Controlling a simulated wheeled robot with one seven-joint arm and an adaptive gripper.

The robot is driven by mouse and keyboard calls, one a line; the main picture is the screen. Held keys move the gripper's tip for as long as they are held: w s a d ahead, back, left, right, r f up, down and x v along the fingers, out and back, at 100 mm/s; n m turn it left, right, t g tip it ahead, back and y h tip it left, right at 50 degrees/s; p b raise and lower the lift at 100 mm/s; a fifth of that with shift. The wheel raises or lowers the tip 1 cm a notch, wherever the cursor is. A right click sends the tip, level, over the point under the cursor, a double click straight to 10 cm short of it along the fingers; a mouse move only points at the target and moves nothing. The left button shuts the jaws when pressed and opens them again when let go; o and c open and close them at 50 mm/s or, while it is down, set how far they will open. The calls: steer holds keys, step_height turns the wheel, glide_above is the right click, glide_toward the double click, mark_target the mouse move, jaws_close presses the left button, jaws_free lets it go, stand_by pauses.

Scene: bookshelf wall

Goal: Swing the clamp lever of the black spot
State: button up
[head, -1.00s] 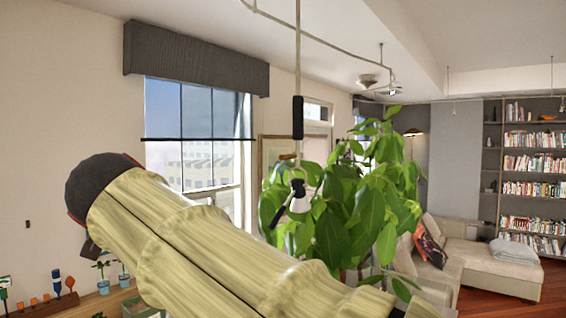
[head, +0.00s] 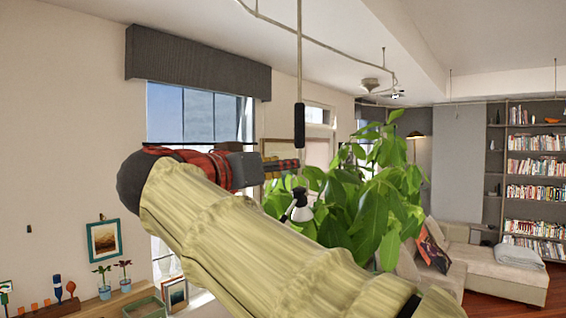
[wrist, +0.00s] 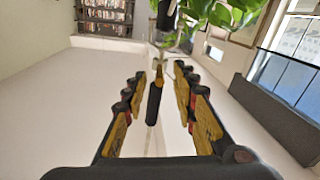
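A thin rod (head: 299,60) hangs from the ceiling rail and carries a black cylinder (head: 299,125), which I take for part of the black spot. A white and dark lamp head (head: 299,208) hangs below it. In the wrist view the black cylinder (wrist: 153,105) lies between my fingers, apart from both. A small tan piece (wrist: 160,72), perhaps the clamp lever, shows just beyond it. My gripper (wrist: 160,76) is open and empty. In the head view my gripper (head: 288,166) is level with the rod just below the black cylinder, and the lever cannot be made out.
A leafy plant (head: 350,210) stands close behind the rod. A window (head: 200,115) with a dark valance (head: 198,80) is at left. A low cabinet with small pots (head: 104,292) stands at lower left. A sofa (head: 490,265) and bookshelves (head: 536,165) are farther right.

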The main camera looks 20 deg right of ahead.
steer(key=shift+p+x, duration=0.3)
steer(key=shift+x, duration=1.35)
steer(key=shift+a, duration=0.1)
steer(key=shift+c, duration=0.5)
jaws_close()
